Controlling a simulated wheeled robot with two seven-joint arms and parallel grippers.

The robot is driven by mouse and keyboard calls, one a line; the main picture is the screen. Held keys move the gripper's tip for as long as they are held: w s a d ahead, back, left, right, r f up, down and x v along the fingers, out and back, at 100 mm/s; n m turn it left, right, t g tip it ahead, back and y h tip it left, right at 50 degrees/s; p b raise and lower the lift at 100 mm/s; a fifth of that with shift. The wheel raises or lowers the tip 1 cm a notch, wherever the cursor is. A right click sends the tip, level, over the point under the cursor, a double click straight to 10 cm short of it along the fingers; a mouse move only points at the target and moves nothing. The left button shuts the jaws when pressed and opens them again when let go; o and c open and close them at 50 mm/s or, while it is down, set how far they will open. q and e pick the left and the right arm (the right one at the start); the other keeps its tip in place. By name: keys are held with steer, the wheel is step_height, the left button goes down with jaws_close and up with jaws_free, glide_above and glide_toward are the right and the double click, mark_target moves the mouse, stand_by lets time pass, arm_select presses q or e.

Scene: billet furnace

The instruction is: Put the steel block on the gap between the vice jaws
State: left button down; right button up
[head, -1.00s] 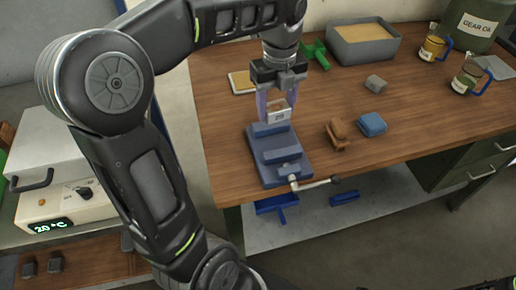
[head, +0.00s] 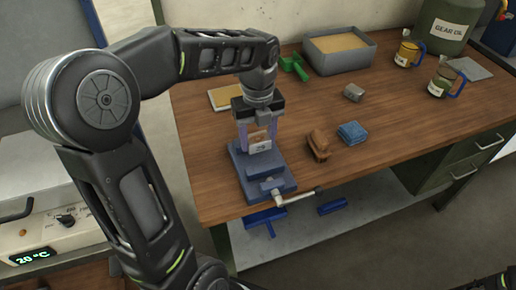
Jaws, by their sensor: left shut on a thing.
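My left gripper (head: 258,141) points down over the blue vice (head: 268,187) near the front edge of the wooden bench. It is shut on a small block with a pale, dark-marked face (head: 260,147), which I take to be the steel block. The block is at the vice jaws, its lower edge close to the front jaw. I cannot tell whether it touches the jaws or is just above the gap. The vice handle (head: 298,197) sticks out to the right. My right gripper is not in view.
Right of the vice lie a brown wooden-looking brush (head: 319,144), a blue folded cloth (head: 352,132) and a grey block (head: 353,92). A grey sand bin (head: 340,52), a green object (head: 294,67) and oil jugs (head: 442,78) stand farther back. The bench's right middle is clear.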

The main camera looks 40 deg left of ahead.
mark_target(258, 158)
arm_select(q)
steer(key=shift+f, duration=0.25)
steer(key=shift+f, duration=1.9)
steer(key=shift+f, duration=0.1)
steer(key=c, duration=0.5)
jaws_free()
step_height(258, 158, up, 12)
steer(key=shift+r, duration=0.1)
